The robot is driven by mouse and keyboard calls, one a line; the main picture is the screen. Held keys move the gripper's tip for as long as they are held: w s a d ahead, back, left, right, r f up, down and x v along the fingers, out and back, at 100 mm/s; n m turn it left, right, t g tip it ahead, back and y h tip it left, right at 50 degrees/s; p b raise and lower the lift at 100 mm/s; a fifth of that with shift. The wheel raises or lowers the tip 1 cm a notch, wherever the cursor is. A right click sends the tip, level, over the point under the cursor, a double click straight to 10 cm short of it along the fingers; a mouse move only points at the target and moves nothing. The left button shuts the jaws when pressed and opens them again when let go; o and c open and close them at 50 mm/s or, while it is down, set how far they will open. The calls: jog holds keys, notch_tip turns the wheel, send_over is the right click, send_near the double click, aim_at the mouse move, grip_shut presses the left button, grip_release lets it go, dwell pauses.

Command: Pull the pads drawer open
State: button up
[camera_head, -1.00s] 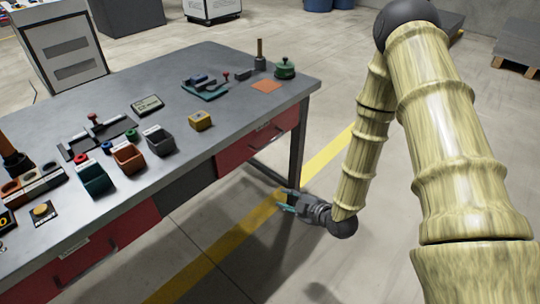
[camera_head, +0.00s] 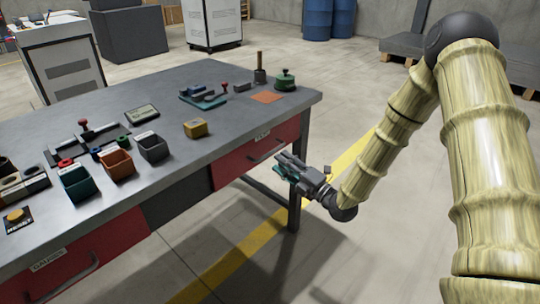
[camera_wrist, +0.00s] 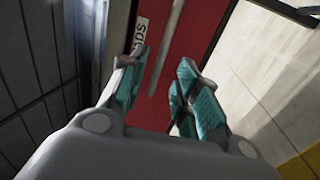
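The pads drawer (camera_head: 232,170) is the red front under the right end of the workbench and looks shut. Its label reads partly "DS" in the wrist view (camera_wrist: 140,32). Its bar handle (camera_head: 265,151) runs along the front, and in the wrist view the grey handle (camera_wrist: 166,48) lies ahead of the gap between my fingers. My gripper (camera_head: 282,165) is just in front of the drawer, near the handle's right end. In the wrist view my gripper (camera_wrist: 162,78) is open, its teal-padded fingers apart with nothing held. The handle appears beyond the fingertips; exact distance is unclear.
A red gauges drawer (camera_head: 75,262) is at the left of the workbench (camera_head: 110,105). A bench leg (camera_head: 294,212) stands close below my gripper. Several bins, a yellow block (camera_head: 195,129) and tools are on the top. The floor in front is clear.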

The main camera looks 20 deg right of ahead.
aim_at(270, 152)
jog(key=shift+x, duration=3.15)
jog(key=shift+f, duration=0.1)
grip_shut()
